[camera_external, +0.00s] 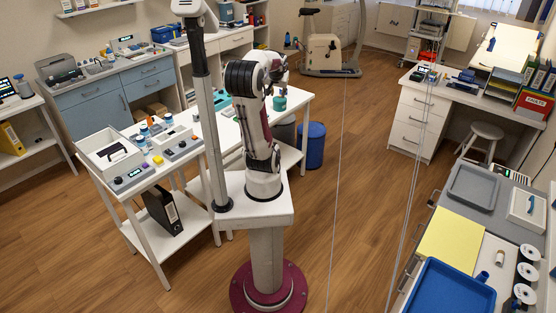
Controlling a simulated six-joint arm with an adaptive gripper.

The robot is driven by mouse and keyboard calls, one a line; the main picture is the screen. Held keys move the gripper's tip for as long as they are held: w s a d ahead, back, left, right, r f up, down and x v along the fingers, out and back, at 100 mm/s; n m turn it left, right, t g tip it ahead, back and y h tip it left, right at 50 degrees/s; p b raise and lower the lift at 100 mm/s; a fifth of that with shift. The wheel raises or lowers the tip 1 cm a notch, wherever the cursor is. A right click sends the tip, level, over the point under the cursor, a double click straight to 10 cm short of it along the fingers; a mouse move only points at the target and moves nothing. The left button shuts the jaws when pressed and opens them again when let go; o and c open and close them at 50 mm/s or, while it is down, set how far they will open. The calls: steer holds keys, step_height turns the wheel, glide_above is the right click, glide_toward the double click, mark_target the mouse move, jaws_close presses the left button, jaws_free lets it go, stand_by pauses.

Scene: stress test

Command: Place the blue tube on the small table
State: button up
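A small blue cylinder (483,276), perhaps the blue tube, sits on the grey worktop at the lower right, beside a blue tray. Other small blue pieces, such as a blue-capped bottle (168,119), stand on the left table, so I cannot tell for sure which is the tube. A low white table (294,99) behind my arm may be the small table. My gripper (279,76) is at the far end of my folded arm, above that white table. It is small and partly hidden, and its fingers cannot be made out.
A teal object (279,103) stands on the white table below my wrist. The left table holds a white tray (110,153) and instruments. A blue bin (313,145) stands on the floor. The right worktop has a blue tray (450,289), a yellow sheet (450,241) and several spools.

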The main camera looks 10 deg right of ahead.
steer(key=s+a+f+n+g+y, duration=0.1)
steer(key=s+a+f+n, duration=0.3)
steer(key=s+a, duration=0.5)
steer(key=s+g, duration=0.1)
steer(key=s, duration=0.2)
steer(key=shift+s+a, duration=0.2)
steer(key=shift+a, duration=0.05)
steer(key=o, duration=0.4)
